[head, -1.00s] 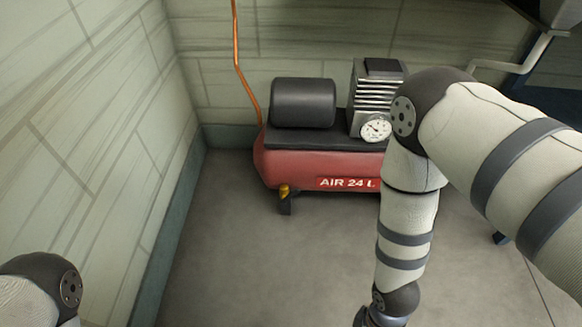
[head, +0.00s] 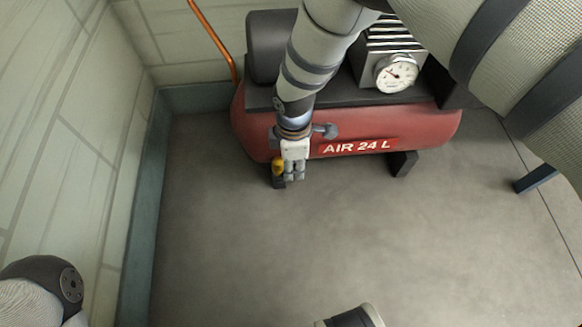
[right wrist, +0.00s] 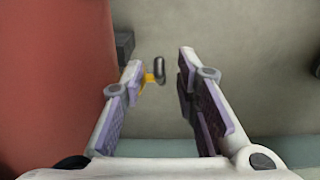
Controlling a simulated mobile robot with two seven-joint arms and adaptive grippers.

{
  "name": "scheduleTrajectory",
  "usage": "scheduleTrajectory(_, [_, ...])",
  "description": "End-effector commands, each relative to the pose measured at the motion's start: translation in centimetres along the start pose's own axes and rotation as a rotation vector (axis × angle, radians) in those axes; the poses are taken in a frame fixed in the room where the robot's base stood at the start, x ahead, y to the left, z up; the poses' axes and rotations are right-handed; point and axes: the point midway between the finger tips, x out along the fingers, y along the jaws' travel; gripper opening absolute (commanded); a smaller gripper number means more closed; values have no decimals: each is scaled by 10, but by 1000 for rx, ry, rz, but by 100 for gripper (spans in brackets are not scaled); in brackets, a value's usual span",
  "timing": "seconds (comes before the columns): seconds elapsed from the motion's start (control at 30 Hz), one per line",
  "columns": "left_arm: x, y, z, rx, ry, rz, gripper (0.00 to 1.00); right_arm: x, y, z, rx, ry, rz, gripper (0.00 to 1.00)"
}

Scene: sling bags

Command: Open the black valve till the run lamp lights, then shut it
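A yellow fitting (head: 278,167) sits low at the left end of the red compressor tank (head: 430,131). In the right wrist view the fitting (right wrist: 150,78) carries a dark grey, rounded handle (right wrist: 159,70), which I take for the black valve. My right gripper (head: 293,176) is beside the fitting and partly covers it in the head view. In the right wrist view my gripper (right wrist: 160,64) is open, and the handle shows in the gap near the fingertips, with no contact visible. I see no run lamp. My left gripper is out of view.
The tank fills the left of the right wrist view. A pressure gauge (head: 396,73) is on the compressor, and an orange pipe (head: 213,38) rises at its left. The wall (head: 75,130) bounds the left side. The floor (head: 240,250) in front is clear.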

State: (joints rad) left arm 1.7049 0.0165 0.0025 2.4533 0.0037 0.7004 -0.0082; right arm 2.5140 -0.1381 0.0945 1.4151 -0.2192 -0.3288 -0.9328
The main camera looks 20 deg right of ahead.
Motion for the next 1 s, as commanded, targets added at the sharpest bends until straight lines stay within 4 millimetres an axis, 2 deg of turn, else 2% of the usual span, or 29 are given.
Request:
scheduleTrajectory(0.03, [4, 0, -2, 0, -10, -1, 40, 12, -1, 0, 0, -1, -4, 28])
scheduleTrajectory(0.1, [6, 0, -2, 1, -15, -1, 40, 18, -1, 0, 1, -1, -3, 28])
scheduleTrajectory(0.4, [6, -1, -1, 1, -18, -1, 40, 20, 0, 0, 1, 0, 1, 28])
scheduleTrajectory(0.43, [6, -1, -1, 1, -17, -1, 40, 20, 0, 0, 1, 0, 0, 26])
scheduleTrajectory(0.53, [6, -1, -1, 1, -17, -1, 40, 20, 0, 0, 1, 0, 0, 3])
scheduleTrajectory(0.57, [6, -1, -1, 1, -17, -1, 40, 20, 0, 0, 1, 0, 0, 0])
scheduleTrajectory(1.0, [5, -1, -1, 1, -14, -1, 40, 20, 0, 3, 5, 32, -1, 0])
